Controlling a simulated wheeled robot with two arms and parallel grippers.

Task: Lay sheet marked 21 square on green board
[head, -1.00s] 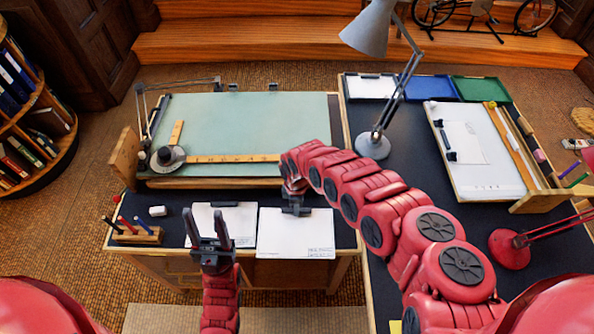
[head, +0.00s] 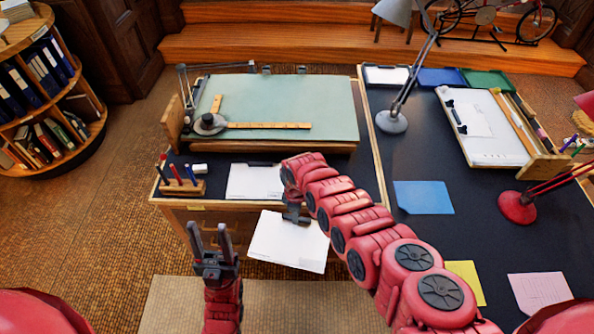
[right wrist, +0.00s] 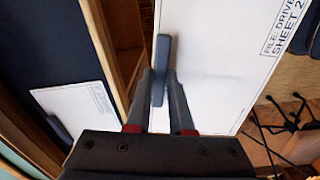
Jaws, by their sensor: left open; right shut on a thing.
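My right gripper (head: 296,217) is shut on the dark grip of a white sheet (head: 285,243). The sheet hangs turned in front of the desk's front edge. In the right wrist view the held sheet (right wrist: 215,60) has a stamp reading "SHEET 2", cut off by the frame edge, so its full number cannot be read. The green board (head: 290,98) lies on the left desk, behind the gripper. A drafting-machine head (head: 209,124) with two wooden rulers rests on its left front part. My left gripper (head: 212,238) is open and empty, left of the held sheet.
Another white sheet (head: 250,184) with a dark grip lies on the desk before the board. A pen block (head: 182,188) and an eraser (head: 199,168) are to its left. The right desk has a blue sheet (head: 422,197), a grey lamp (head: 391,121) and a white board (head: 484,140).

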